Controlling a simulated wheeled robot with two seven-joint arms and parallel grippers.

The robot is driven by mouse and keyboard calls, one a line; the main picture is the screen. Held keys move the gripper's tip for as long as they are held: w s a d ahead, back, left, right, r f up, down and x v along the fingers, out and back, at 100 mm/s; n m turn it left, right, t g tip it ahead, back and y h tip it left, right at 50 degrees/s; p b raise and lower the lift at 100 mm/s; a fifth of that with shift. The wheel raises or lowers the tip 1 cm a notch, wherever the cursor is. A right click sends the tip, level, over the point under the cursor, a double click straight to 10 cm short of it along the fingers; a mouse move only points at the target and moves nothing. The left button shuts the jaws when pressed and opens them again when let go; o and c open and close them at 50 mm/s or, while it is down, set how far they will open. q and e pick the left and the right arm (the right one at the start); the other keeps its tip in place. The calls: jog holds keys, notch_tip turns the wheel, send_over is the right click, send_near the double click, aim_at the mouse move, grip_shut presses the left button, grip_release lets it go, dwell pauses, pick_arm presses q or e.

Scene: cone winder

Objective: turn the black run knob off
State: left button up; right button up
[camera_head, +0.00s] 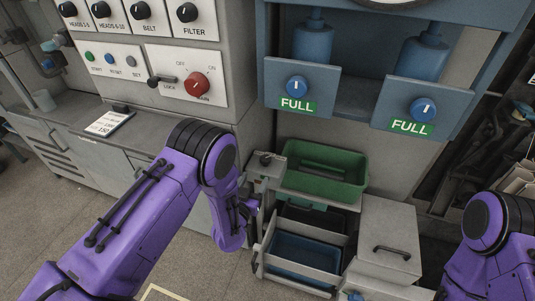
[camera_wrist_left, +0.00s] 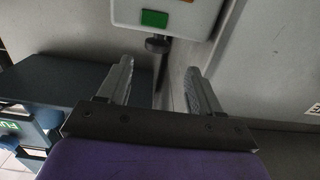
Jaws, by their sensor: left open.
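No knob that I can read as "run" shows. A small grey box (camera_head: 266,170) with a small black knob (camera_head: 265,158) on top stands just beyond my left gripper (camera_head: 248,205) in the head view. In the left wrist view my left gripper (camera_wrist_left: 160,66) is open and empty. Ahead of its fingers, a pale box (camera_wrist_left: 185,14) with a green label (camera_wrist_left: 155,18) has a dark round knob (camera_wrist_left: 158,44) at its lower edge, apart from the fingers. Several black knobs (camera_head: 187,12) sit on upper panels marked heads, belt and filter. My right gripper is out of view.
A red main knob (camera_head: 197,84) and a black lock lever (camera_head: 161,80) are on the panel above my left arm. A green bin (camera_head: 325,172) and a blue tray (camera_head: 300,262) stand right of my left gripper. Blue dials (camera_head: 297,87) marked full hang above.

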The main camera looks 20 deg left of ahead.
aim_at(264, 162)
pick_arm(q)
jog(key=w, duration=0.7)
jog(key=w+p, duration=0.1)
jog(key=w, duration=0.3)
jog(key=shift+d+r, duration=0.3)
jog(key=shift+r, duration=0.05)
jog(key=c, duration=0.9)
